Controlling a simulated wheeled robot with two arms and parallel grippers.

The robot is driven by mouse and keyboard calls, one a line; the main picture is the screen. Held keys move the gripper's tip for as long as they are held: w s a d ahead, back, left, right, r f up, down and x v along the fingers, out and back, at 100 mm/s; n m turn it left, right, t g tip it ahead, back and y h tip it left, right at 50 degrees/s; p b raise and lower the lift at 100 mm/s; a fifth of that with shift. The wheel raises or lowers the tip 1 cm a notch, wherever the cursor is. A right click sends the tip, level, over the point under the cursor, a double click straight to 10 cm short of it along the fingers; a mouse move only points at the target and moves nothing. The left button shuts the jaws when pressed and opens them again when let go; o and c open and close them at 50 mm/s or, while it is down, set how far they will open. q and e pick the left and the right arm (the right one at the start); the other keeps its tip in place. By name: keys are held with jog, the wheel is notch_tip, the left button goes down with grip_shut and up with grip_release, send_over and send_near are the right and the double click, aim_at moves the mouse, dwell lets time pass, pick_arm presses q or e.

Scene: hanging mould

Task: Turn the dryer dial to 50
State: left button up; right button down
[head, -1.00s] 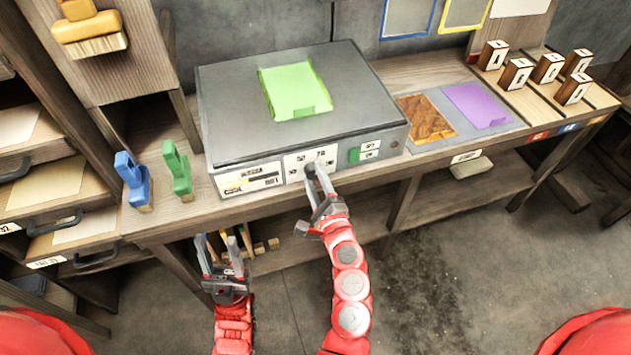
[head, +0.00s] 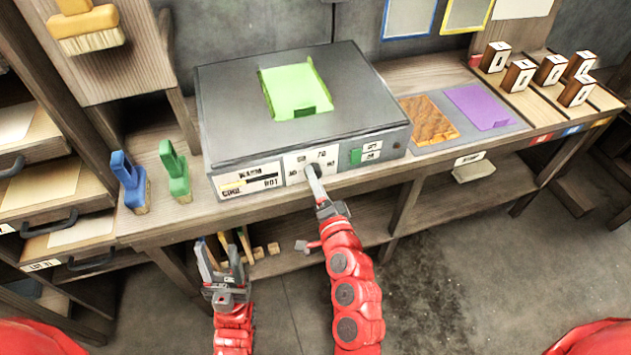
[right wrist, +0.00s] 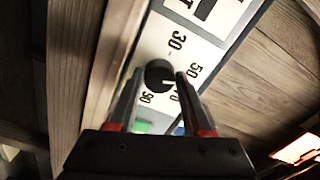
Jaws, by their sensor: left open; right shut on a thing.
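The grey dryer box (head: 290,100) stands on the bench, with a white dial panel (head: 323,154) on its front. The black dial (right wrist: 158,73) shows in the right wrist view, with printed numbers around it, 30 and 50 clearest. A small light mark on the dial points toward the side between 50 and the partly covered number below it; its exact reading is unclear. My right gripper (head: 313,175) is shut on the dial; its fingers (right wrist: 158,92) flank it in the wrist view. My left gripper (head: 220,264) is open and empty, below the bench's front edge.
A blue brush (head: 130,183) and a green brush (head: 175,172) stand left of the dryer. A green sheet (head: 290,85) lies on top. A brown patterned sheet (head: 429,120), a purple sheet (head: 480,106) and several numbered blocks (head: 518,76) are to the right.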

jog(key=shift+f+n, duration=0.1)
jog(key=shift+n, duration=0.7)
jog(key=shift+c, duration=1.6)
grip_release()
jog(key=p+v, duration=0.2)
jog(key=v, duration=1.5)
jog(key=shift+s+p, duration=0.2)
jog(key=shift+p, duration=0.1)
